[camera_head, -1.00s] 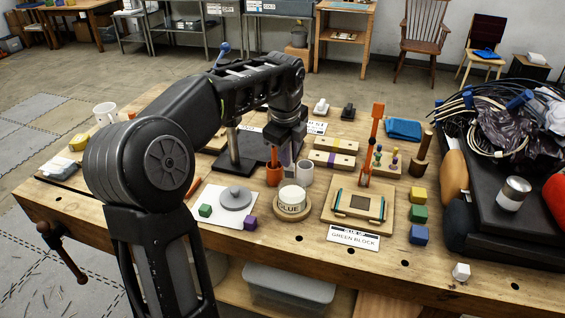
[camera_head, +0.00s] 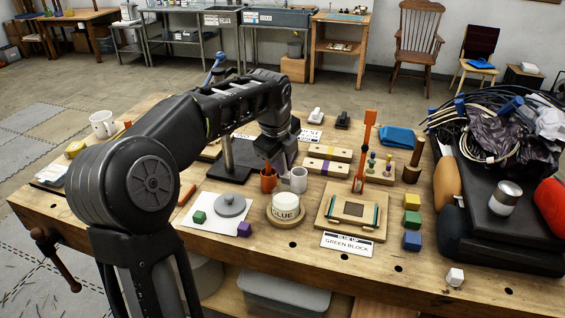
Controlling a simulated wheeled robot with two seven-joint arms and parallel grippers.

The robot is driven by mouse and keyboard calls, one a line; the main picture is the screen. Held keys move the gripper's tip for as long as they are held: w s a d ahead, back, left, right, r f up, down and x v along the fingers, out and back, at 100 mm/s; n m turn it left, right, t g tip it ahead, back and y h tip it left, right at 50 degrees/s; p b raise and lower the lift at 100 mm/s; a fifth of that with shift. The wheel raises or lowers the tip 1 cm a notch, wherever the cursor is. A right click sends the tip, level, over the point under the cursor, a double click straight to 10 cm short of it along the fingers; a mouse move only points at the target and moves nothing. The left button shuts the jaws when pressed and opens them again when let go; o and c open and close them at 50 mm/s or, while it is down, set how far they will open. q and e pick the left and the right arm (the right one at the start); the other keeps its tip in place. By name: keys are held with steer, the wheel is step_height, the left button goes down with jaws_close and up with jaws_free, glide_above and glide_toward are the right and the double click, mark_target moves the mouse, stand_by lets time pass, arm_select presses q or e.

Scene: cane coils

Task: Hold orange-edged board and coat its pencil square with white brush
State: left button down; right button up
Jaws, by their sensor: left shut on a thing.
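My left gripper (camera_head: 284,160) reaches down from the left arm between an orange cup (camera_head: 268,181) and a white cup (camera_head: 299,180). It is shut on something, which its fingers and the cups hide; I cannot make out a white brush. A wooden board (camera_head: 330,221) with a brown square (camera_head: 353,209) in its middle lies flat at centre right. I cannot tell whether this is the orange-edged board. An orange upright tool (camera_head: 368,135) stands at its back edge. My right gripper is out of view.
A glue tub (camera_head: 286,205) stands in front of the cups. A white sheet (camera_head: 212,217) with a grey disc and small blocks lies left. Coloured cubes (camera_head: 412,220) line the right. A black case (camera_head: 500,225) with cables fills the far right.

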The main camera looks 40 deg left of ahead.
mark_target(283, 179)
arm_select(q)
steer(key=shift+f+b, duration=1.95)
steer(key=shift+f, duration=0.6)
steer(key=shift+f+b, duration=0.3)
steer(key=shift+f, duration=0.2)
steer(key=shift+f, duration=0.1)
stand_by(0.4)
step_height(283, 179, up, 7)
steer(key=p, duration=0.6)
stand_by(0.9)
